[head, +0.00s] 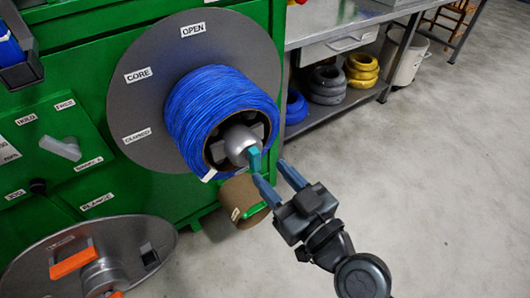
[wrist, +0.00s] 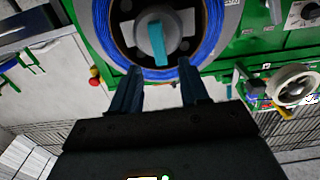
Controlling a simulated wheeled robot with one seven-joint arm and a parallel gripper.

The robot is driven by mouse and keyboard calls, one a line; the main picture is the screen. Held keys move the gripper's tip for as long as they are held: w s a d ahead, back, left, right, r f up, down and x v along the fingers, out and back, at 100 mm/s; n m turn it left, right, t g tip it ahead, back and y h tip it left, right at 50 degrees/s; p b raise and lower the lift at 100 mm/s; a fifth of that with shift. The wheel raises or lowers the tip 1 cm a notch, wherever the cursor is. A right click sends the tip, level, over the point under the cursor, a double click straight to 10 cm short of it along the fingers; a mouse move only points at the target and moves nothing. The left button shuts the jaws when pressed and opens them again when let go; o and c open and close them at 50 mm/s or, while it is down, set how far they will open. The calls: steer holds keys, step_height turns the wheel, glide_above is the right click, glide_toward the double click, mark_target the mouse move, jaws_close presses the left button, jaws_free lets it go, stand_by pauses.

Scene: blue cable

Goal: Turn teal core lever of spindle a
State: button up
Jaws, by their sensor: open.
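The teal core lever (head: 254,158) sticks out from the grey hub (head: 238,142) at the centre of a blue cable spool (head: 205,112). The spool sits on a large grey disc (head: 150,62) with OPEN and CORE labels. In the wrist view the teal lever (wrist: 157,43) stands upright on the round hub, straight ahead of the fingers. My gripper (head: 278,173) is open and empty, with its blue fingers pointing at the hub, just below and right of the lever. In the wrist view my gripper's two fingertips (wrist: 160,68) sit apart, below and either side of the lever. I see no clear contact.
A lower disc (head: 130,245) with an orange lever (head: 73,262) is at the bottom left. A brown cardboard core (head: 240,196) is under the spool. A steel bench (head: 325,25) with coils on its shelf stands behind. The floor at right is clear.

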mark_target(257, 159)
steer(key=shift+p+x, duration=0.4)
steer(key=shift+x, duration=2.25)
steer(key=shift+c, duration=0.3)
jaws_close()
